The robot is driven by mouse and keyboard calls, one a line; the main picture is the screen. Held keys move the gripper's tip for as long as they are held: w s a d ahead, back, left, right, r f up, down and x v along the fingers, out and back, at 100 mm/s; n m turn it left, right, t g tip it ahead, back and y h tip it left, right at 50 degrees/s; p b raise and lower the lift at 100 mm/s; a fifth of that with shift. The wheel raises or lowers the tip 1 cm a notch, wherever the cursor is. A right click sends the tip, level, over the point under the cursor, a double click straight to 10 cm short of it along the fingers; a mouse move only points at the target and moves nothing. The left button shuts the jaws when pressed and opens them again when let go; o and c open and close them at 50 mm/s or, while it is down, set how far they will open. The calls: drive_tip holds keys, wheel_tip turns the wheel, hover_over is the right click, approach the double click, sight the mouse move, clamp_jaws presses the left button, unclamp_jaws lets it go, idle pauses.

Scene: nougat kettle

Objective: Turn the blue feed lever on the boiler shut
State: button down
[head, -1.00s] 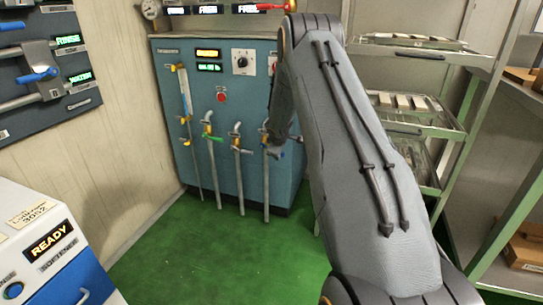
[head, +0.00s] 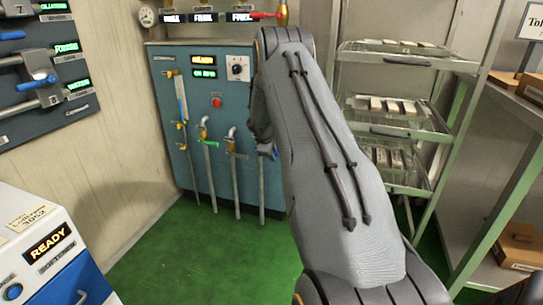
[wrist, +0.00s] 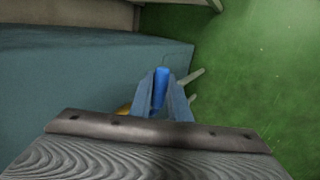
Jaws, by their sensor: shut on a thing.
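The blue feed lever (wrist: 161,88) sits between the two fingers of my gripper (wrist: 162,82) in the wrist view, and the gripper is shut on it. The boiler (head: 222,95) is the teal cabinet against the back wall in the head view. My arm reaches to its right side and hides most of that side, the gripper's fingers and most of the lever. In the wrist view, the boiler's teal surface (wrist: 60,85) lies left of the fingers. I cannot tell the lever's exact angle.
A tray rack (head: 405,120) stands to the right. A white and blue machine (head: 45,245) is at front left. Green floor (head: 190,255) between is clear.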

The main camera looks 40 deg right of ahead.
drive_tip(key=c, duration=1.9)
unclamp_jaws()
drive_tip(key=shift+c, duration=0.2)
drive_tip(key=shift+r, duration=0.1)
drive_tip(key=p+v, duration=0.1)
drive_tip(key=v, duration=0.6)
drive_tip(key=shift+a+r, duration=0.2)
drive_tip(key=shift+r, duration=0.05)
drive_tip(key=shift+s, duration=0.1)
